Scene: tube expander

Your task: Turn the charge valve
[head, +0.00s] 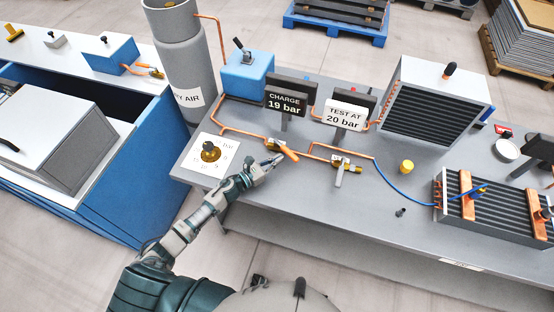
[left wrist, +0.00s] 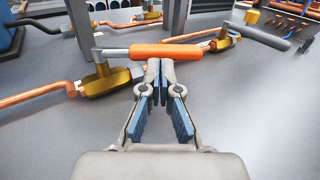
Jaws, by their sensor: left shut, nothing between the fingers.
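The charge valve has a brass body (head: 272,145) and an orange lever handle (head: 289,153), below the sign reading "CHARGE 19 bar" (head: 286,101). In the left wrist view the orange handle (left wrist: 165,51) lies crosswise just beyond my fingertips, with the brass body (left wrist: 107,80) to the left. My left gripper (head: 275,161) is beside the handle on its near side. The left wrist view shows my left gripper (left wrist: 160,68) with its tips together and nothing between them. I cannot tell whether the tips touch the handle. My right gripper is not in view.
A second valve with a grey handle (head: 339,177) stands to the right, below the "TEST AT 20 bar" sign (head: 345,116). A round dial (head: 210,151) is at the left. Copper pipes (head: 240,130) run along the bench. The grey bench front (head: 330,205) is mostly clear.

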